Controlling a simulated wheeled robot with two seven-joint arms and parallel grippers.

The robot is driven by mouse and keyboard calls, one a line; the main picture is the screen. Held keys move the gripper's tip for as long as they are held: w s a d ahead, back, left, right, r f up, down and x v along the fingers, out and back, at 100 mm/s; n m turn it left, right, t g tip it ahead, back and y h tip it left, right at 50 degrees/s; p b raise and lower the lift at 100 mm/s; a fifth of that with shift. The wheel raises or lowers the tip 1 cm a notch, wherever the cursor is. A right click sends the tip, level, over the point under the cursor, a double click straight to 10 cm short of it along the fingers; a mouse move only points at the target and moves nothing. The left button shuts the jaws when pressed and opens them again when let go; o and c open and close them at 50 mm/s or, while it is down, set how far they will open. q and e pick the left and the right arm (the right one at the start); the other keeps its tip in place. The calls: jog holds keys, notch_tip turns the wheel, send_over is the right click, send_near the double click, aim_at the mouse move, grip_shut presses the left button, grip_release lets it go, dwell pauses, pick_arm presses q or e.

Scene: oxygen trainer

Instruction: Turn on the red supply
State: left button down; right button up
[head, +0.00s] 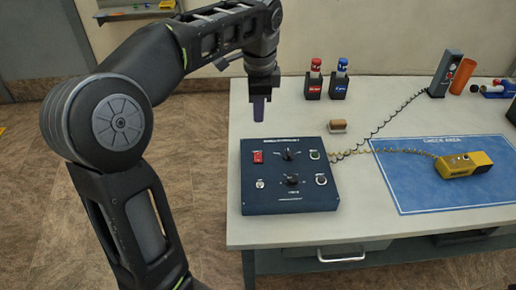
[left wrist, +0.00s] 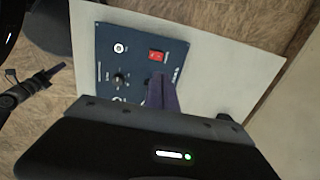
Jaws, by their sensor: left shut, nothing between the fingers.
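A dark blue control box (head: 290,195) lies on the near left part of the table. A red rocker switch (head: 258,157) sits at its upper left; its position is too small to tell. The box also carries two black knobs, the upper one (head: 289,154) and the lower one (head: 292,180), and round light fittings. My left gripper (head: 259,112) is shut and empty, pointing down above and behind the box's upper left corner, apart from it. In the left wrist view, the purple fingers (left wrist: 161,92) hide part of the box, and the red switch (left wrist: 157,56) shows beyond them.
A red bottle (head: 315,68) and a blue bottle (head: 342,69) stand in black holders behind the box. A small brown block (head: 338,126) lies nearer. A yellow device (head: 464,164) on a coiled cord rests on the blue mat (head: 415,190). A dark arm-like part shows at the wrist view's left.

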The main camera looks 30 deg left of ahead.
aim_at(258, 153)
pick_arm(q)
jog(key=shift+r, duration=0.1)
pick_arm(e)
jog(key=shift+f, duration=0.4)
pick_arm(q)
jog(key=f, duration=0.4)
jog(key=w+f, duration=0.1)
jog(key=f, duration=0.4)
jog(key=a+f, duration=0.1)
jog(key=f, duration=0.4)
jog(key=shift+w, duration=0.2)
jog(key=shift+a, duration=0.1)
pick_arm(e)
jog(key=shift+f, duration=0.1)
